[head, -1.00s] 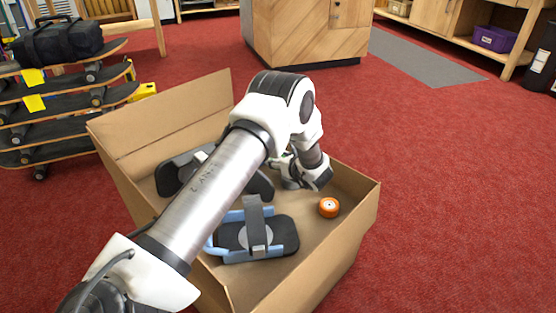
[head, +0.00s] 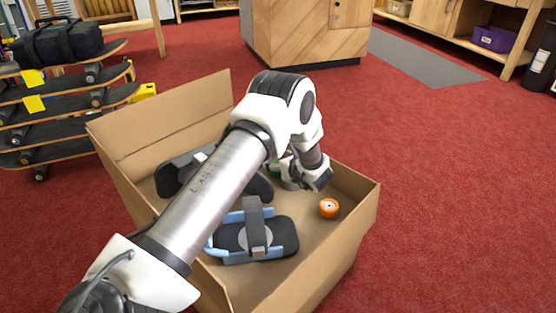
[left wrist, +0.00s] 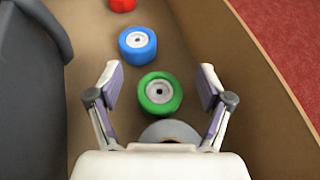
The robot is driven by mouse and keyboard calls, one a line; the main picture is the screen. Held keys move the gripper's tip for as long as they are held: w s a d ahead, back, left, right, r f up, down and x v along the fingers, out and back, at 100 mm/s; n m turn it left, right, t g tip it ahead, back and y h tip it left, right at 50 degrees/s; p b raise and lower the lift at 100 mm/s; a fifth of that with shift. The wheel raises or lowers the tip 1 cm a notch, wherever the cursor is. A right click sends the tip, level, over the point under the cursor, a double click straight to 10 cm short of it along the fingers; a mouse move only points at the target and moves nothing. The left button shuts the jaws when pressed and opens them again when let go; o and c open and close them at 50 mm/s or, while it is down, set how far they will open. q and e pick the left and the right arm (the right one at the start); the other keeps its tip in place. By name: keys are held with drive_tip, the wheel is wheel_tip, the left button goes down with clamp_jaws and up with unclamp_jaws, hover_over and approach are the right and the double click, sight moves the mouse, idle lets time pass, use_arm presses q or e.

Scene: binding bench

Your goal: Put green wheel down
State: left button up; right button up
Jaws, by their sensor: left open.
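The green wheel (left wrist: 160,93) stands out in the left wrist view, with a pale hub facing the camera. It rests on the floor of the cardboard box (left wrist: 236,85). My left gripper (left wrist: 157,82) is open, one finger on each side of the green wheel, with gaps between. My right gripper is in neither view.
A blue wheel (left wrist: 138,43) and a red wheel (left wrist: 122,4) lie beyond the green one. An orange wheel (head: 328,208) is in the box's right part. Black-and-blue bindings (head: 285,235) lie in the box. Stacked skateboards (head: 60,128) stand left.

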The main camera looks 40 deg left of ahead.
use_arm(q)
drive_tip(key=p+v, duration=0.3)
drive_tip(key=v, duration=0.8)
drive_tip(key=shift+s+d+p, duration=0.2)
drive_tip(key=shift+d+p, duration=0.15)
drive_tip(key=shift+d, duration=0.05)
